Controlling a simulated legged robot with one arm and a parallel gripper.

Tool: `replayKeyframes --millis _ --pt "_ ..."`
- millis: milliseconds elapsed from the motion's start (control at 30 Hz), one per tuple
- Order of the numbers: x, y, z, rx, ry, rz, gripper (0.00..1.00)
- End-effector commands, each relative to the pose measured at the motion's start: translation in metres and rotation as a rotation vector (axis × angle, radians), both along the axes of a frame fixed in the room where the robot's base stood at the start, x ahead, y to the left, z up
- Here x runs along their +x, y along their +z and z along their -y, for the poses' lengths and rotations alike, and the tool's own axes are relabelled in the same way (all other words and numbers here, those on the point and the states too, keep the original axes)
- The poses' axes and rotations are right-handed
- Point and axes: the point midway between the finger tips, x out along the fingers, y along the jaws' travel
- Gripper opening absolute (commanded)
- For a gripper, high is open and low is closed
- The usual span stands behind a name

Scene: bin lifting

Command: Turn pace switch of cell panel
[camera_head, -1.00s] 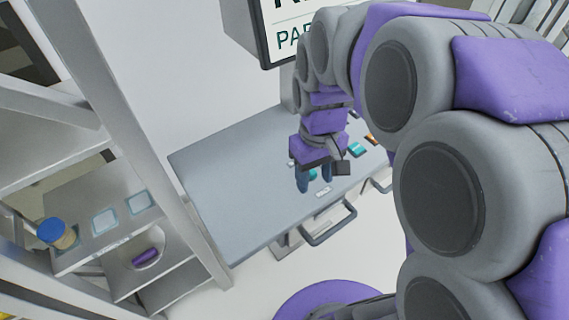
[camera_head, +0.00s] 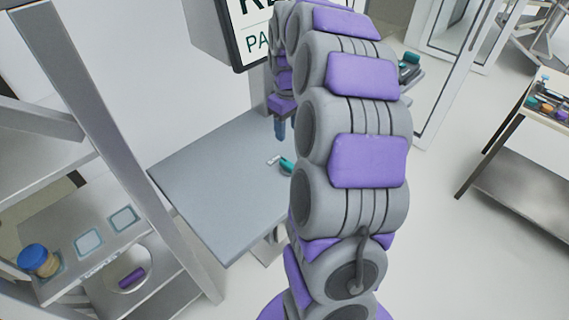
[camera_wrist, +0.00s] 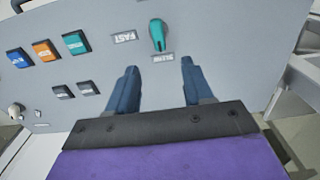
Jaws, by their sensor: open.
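The pace switch (camera_wrist: 157,34) is a teal knob on the grey cell panel (camera_wrist: 220,30). In the wrist view its narrow end points down at the upside-down SLOW label (camera_wrist: 163,58); the FAST label (camera_wrist: 124,37) lies to its left. My gripper (camera_wrist: 158,66) is open and empty, its two blue fingers below the knob in the picture, one on each side, apart from it. In the head view my gripper (camera_head: 279,130) is over the panel (camera_head: 205,175), partly hidden by my arm. A teal part (camera_head: 287,165) shows just below it there.
Blue, orange and teal buttons (camera_wrist: 46,50) and dark buttons (camera_wrist: 76,90) sit left of the switch in the wrist view. A shelf rack (camera_head: 120,150) stands left of the panel. A table (camera_head: 545,115) with parts is at far right. Floor between is clear.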

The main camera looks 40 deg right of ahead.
Motion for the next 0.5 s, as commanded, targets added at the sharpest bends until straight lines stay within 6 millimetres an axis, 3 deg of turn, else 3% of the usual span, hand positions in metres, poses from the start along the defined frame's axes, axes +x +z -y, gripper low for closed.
replayKeyframes --millis 100,500 --pt "-0.001 -0.027 0.0 0.003 0.0 -0.004 0.51" --pt "-0.001 -0.103 -0.006 -0.001 0.0 -0.005 0.51"
